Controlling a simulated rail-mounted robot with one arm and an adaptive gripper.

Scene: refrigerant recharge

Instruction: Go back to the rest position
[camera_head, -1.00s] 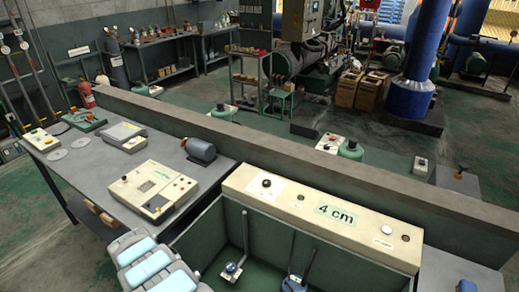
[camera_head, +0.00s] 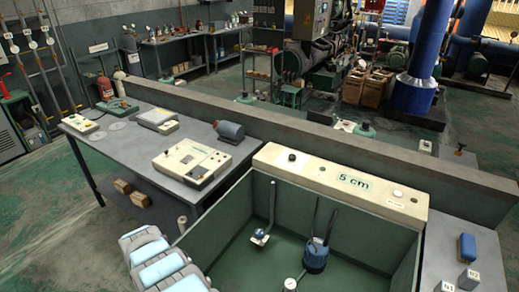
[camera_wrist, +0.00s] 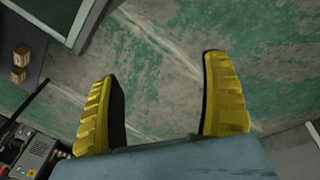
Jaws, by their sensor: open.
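My gripper (camera_wrist: 160,70) shows in the wrist view with its two yellow ridged fingers spread wide apart. Nothing is between the fingers; only the green and grey stained floor (camera_wrist: 165,45) shows beyond them. The fingers touch nothing that I can see. In the head view I cannot make out my gripper; segmented grey and light-blue parts at the bottom left look like my own arm.
A grey table (camera_head: 120,155) holds a beige instrument (camera_head: 190,165) and a dark cylinder (camera_head: 229,130). A green-walled bin (camera_head: 285,195) with upright tools stands below a beige panel reading "5 cm" (camera_head: 335,182). A blue block (camera_head: 468,247) sits at right. Wooden blocks (camera_wrist: 20,60) show at left.

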